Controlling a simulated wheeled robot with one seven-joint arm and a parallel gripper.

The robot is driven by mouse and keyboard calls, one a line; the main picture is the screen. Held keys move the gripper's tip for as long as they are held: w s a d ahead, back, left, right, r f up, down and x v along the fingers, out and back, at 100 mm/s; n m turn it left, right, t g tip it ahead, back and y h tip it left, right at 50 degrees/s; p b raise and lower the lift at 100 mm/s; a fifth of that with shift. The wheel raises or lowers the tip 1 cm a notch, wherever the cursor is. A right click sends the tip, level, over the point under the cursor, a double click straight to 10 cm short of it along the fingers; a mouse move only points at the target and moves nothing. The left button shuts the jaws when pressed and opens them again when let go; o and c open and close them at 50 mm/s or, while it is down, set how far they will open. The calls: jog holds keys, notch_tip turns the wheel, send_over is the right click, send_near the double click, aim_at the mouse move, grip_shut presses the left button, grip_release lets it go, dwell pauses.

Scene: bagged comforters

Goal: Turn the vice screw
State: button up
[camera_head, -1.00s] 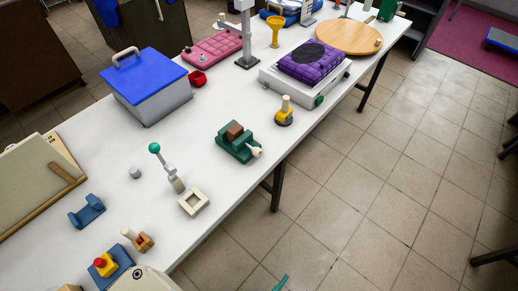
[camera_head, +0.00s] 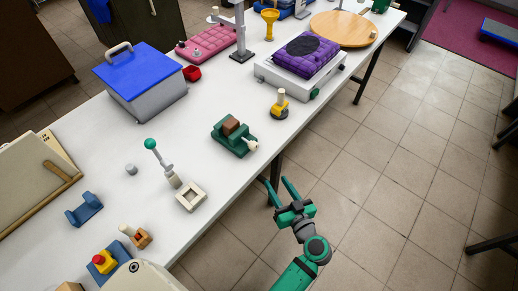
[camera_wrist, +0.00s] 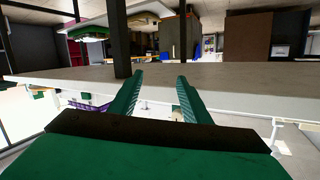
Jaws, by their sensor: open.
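The green vice (camera_head: 233,137) stands on the white table near its right edge in the head view. A brown block (camera_head: 231,126) sits between its jaws. Its pale screw handle (camera_head: 252,146) points to the right, toward the table edge. My gripper (camera_head: 275,182) is open and empty, off the table's right edge, below and to the right of the vice in the picture. In the wrist view my two green fingers (camera_wrist: 158,88) are apart with nothing held. I cannot make out the vice clearly there.
On the white table (camera_head: 205,226), a yellow-and-black knob (camera_head: 280,106) stands beyond the vice and a square pale frame (camera_head: 191,197) with a green-tipped lever (camera_head: 163,164) stands nearer. A purple bagged comforter (camera_head: 307,54) lies farther back.

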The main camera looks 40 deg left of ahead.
notch_tip(320, 180, up, 6)
jog(key=w+n+g+y, duration=0.2)
jog(key=n+g+y, duration=0.1)
jog(key=n, duration=0.2)
jog(key=n+g+y, duration=0.2)
jog(key=n+g, duration=0.1)
jog(key=n, duration=0.2)
send_near(256, 148)
jog(key=shift+g, duration=0.4)
jog(key=a, duration=0.6)
jog(key=w+a, duration=0.1)
jog(key=a, duration=0.1)
jog(key=shift+w+a+r, duration=0.1)
jog(key=shift+a, duration=0.3)
jog(key=c, duration=1)
